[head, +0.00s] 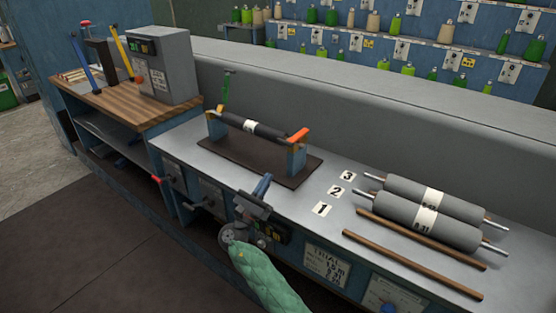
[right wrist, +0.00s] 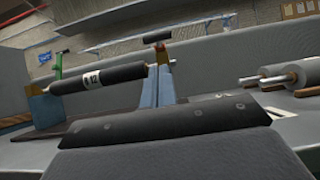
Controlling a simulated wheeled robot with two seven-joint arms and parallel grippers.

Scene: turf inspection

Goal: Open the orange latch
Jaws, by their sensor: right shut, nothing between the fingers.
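The orange latch (head: 298,135) sits on top of the right post of a small roller stand (head: 296,160). It lies low, sloping up to the right. A dark roller (head: 256,128) with a white label rests between the posts; it also shows in the right wrist view (right wrist: 110,76). The green latch (head: 225,92) at the left post stands upright. My right gripper (head: 264,180) is shut and empty, in front of the stand and apart from the latch. In the right wrist view its blue fingers (right wrist: 158,72) largely hide the right post. My left gripper is not in view.
Two grey rollers (head: 400,190) and two brown rods (head: 415,250) lie on the bench to the right, beside number cards (head: 337,191). A grey box (head: 165,65) stands on the wooden top at left. A grey wall runs behind the bench.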

